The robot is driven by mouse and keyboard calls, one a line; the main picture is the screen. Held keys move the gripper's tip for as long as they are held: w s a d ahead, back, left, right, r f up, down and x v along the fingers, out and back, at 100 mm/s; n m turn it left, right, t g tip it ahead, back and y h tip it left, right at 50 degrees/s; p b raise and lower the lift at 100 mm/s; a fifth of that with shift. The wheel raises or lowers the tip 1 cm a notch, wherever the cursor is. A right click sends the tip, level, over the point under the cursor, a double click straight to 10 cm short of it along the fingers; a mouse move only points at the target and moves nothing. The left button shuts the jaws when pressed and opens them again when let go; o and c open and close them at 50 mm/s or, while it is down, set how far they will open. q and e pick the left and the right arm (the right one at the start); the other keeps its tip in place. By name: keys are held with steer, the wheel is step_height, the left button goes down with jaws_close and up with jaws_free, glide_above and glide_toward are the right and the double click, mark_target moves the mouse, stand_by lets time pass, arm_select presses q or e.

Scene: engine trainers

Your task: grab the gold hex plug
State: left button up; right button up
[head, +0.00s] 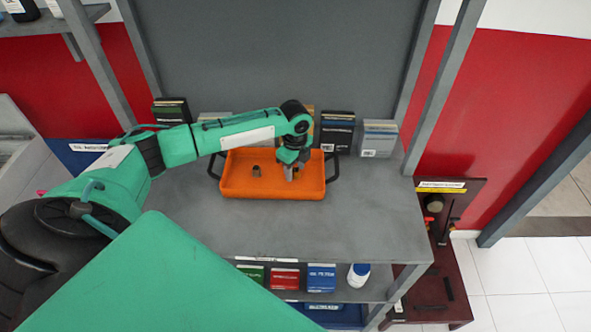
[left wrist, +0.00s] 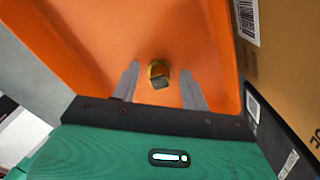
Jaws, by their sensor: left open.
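The gold hex plug (left wrist: 159,74) stands in the orange tray (left wrist: 75,45), seen in the left wrist view between and just beyond my open finger tips. My left gripper (left wrist: 158,88) is open and points down into the tray, with nothing between its fingers that it touches as far as I can see. In the head view my left gripper (head: 289,174) is over the right part of the orange tray (head: 235,188), and it hides the plug there. A small brownish-grey piece (head: 256,171) sits in the tray's left part. My right gripper is not in view.
The tray has dark handles (head: 333,167) at both ends and sits on a grey bench (head: 360,215). Dark and grey boxes (head: 337,130) stand behind it. Small boxes (head: 285,278) and a white bottle (head: 358,275) are on the shelf below. The bench's right side is clear.

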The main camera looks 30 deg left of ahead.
arm_select(q)
steer(key=shift+f, duration=0.15)
steer(key=c, duration=0.9)
